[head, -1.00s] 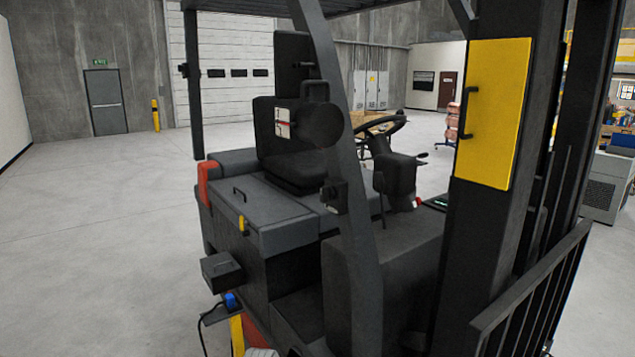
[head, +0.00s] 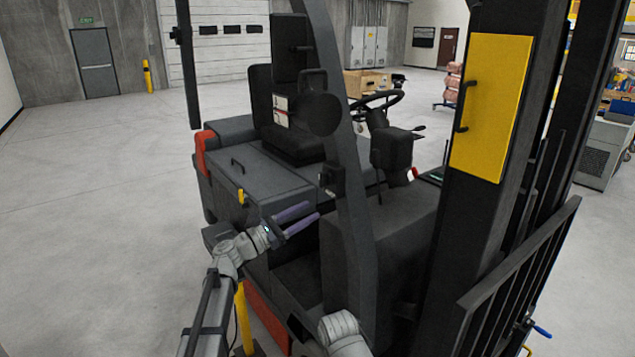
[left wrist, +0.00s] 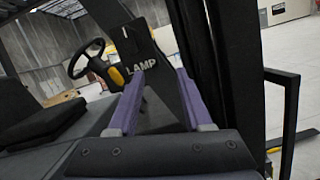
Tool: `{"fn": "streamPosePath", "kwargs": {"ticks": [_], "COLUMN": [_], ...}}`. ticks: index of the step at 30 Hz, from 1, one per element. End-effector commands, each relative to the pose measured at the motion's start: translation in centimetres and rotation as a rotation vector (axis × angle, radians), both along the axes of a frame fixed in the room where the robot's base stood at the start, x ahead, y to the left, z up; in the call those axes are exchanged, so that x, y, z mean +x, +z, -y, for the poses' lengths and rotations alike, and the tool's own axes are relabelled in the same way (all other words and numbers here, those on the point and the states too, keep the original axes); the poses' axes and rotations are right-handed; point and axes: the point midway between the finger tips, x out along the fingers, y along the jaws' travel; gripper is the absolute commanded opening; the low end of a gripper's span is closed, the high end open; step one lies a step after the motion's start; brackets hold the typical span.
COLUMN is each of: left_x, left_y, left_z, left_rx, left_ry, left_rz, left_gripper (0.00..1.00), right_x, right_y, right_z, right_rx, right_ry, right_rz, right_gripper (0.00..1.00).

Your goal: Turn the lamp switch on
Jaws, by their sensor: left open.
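A black panel with the white word LAMP (left wrist: 140,66) shows in the left wrist view, just beyond my fingertips. A small pale mark (left wrist: 125,32) sits above the word; I cannot tell its switch position. In the head view a small dark box (head: 332,179) is fixed to the forklift's front pillar; its face is turned away. My left gripper (head: 312,212) is open and empty, just left of the pillar and below that box. Its two purple fingers also show in the left wrist view (left wrist: 158,72), apart from each other. My right gripper is out of view.
The black forklift has a seat (head: 297,140), a steering wheel (head: 377,102) and a slanted pillar (head: 345,140) near my left gripper. The mast with a yellow panel (head: 490,108) stands at right. Open floor (head: 90,200) lies at left.

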Motion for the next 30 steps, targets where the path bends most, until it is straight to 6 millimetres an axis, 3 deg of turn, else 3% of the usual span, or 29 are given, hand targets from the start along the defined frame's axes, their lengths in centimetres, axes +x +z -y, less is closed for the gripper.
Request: {"fn": "streamPosePath", "kwargs": {"ticks": [1,6,14,20,30], "left_x": [1.1,2.3,2.5,3.4,6.2], "left_y": [1.1,3.0,3.5,4.2,6.1], "left_z": [-0.8,-2.2,-2.2,-1.0,2.7], "left_rx": [-0.077,-0.232,-0.253,-0.252,-0.249], "left_ry": [0.005,0.005,0.004,0.004,0.002], "left_rz": [-0.029,-0.087,-0.095,-0.095,-0.093], "left_gripper": [0.50,0.50,0.50,0.50,0.50], "right_x": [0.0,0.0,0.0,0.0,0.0], "right_y": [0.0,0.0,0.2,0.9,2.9], "right_z": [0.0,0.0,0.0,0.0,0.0], "right_rx": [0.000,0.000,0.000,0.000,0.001], "right_ry": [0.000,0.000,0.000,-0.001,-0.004], "right_rz": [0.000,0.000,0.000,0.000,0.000], "right_gripper": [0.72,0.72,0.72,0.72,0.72]}}
